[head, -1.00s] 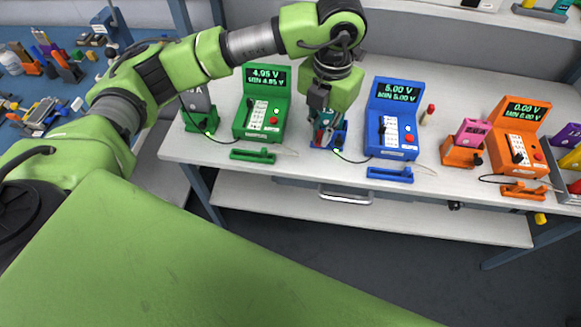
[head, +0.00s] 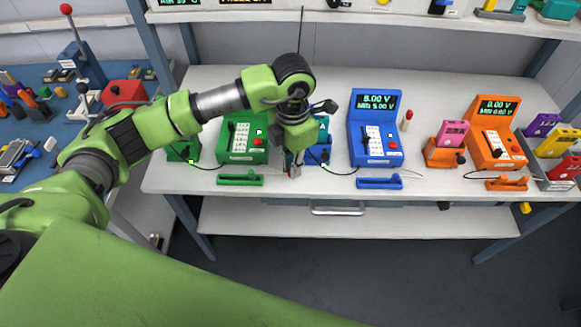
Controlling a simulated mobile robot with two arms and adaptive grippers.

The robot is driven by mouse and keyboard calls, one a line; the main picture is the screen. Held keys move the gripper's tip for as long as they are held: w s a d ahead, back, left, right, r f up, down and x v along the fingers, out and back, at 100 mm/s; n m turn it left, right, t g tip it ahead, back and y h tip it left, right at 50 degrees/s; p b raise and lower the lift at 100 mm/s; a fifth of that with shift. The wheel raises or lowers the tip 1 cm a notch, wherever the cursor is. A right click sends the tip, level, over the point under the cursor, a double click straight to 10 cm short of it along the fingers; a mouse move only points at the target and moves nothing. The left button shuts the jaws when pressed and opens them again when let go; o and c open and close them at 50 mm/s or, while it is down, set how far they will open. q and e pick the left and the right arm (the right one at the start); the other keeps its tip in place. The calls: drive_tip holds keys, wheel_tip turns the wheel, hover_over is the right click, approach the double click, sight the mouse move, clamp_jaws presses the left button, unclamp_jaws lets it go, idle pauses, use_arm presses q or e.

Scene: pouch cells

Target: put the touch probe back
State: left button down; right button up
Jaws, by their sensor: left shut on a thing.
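My left gripper (head: 292,163) points down over the bench, just left of the blue cell holder (head: 318,158) with a teal cell (head: 323,130) in it. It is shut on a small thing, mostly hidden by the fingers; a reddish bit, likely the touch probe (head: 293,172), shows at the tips. A green rest (head: 240,180) lies left of the gripper, before the green tester (head: 240,150). A blue rest (head: 380,182) lies before the blue tester (head: 374,130), which reads 5.00 V. An orange rest (head: 507,184) lies at the right. My right gripper is not in view.
An orange tester (head: 490,135) and an orange holder with a pink cell (head: 453,133) stand at the right. A red-capped stick (head: 407,120) stands beside the blue tester. A green holder (head: 183,150) is at the left. My arm hides the green tester's screen. Thin leads lie on the bench.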

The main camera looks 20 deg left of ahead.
sight(291, 180)
use_arm(q)
drive_tip(key=shift+w+a+f, duration=0.2)
drive_tip(key=shift+w+f, duration=0.15)
drive_tip(key=shift+f, duration=0.15)
drive_tip(key=shift+w+a+f, duration=0.15)
drive_tip(key=shift+w+f, duration=0.2)
drive_tip(key=shift+f, duration=0.1)
drive_tip(key=shift+a+f+p, duration=0.1)
drive_tip(key=shift+f+p, duration=0.2)
drive_tip(key=shift+p, duration=0.05)
wheel_tip(291, 180, down, 2)
drive_tip(key=shift+f+p, duration=0.2)
drive_tip(key=shift+p, duration=0.4)
drive_tip(key=shift+w+f, duration=0.1)
drive_tip(key=shift+f, duration=0.25)
drive_tip(key=c, duration=2.1)
unclamp_jaws()
